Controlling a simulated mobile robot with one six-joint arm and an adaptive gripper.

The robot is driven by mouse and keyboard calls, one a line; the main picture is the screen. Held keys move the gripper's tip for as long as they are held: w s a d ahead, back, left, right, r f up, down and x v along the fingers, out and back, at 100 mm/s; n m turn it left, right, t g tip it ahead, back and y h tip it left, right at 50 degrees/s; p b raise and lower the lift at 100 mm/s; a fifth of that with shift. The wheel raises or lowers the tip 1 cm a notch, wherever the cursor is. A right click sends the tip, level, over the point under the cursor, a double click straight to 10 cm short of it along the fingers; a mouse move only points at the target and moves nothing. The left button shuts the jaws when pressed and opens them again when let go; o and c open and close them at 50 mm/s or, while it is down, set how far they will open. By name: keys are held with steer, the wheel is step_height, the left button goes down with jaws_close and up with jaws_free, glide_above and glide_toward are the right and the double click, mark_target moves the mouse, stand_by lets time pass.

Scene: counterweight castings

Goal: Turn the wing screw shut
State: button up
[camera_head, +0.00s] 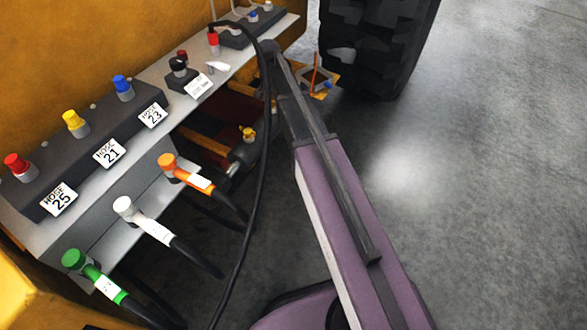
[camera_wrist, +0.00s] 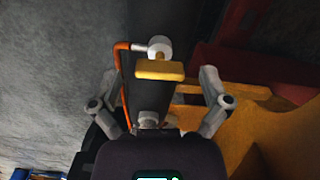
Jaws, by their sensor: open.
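In the wrist view, a yellow crossbar with a pale round end behind it, which looks like the wing screw (camera_wrist: 160,70), lies between the fingers of my gripper (camera_wrist: 159,75). The gripper is open, with clear gaps between each finger and the yellow bar. I see no contact, and how far the bar is from the fingertips in depth cannot be told. The bar lies roughly crosswise in the picture.
An orange bent rod (camera_wrist: 121,60) stands just left of the bar, and yellow framework (camera_wrist: 275,135) is close at right. In the head view, a bench (camera_head: 150,75) carries coloured caps, and labelled hoses hang below. A black cable runs beside my arm. A large tyre (camera_head: 375,45) stands behind.

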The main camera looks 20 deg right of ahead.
mark_target(272, 101)
steer(key=n, duration=0.7)
steer(key=shift+n, duration=0.4)
steer(key=n, duration=0.3)
steer(key=shift+n, duration=0.4)
steer(key=n, duration=0.4)
step_height(272, 101, up, 14)
steer(key=p, duration=1.4)
steer(key=s+f+m+b, duration=0.8)
steer(key=s+f+b, duration=1.4)
steer(key=s, duration=0.4)
steer(key=shift+d+f+m, duration=0.3)
steer(key=shift+m, duration=0.1)
steer(key=shift+r, duration=0.15)
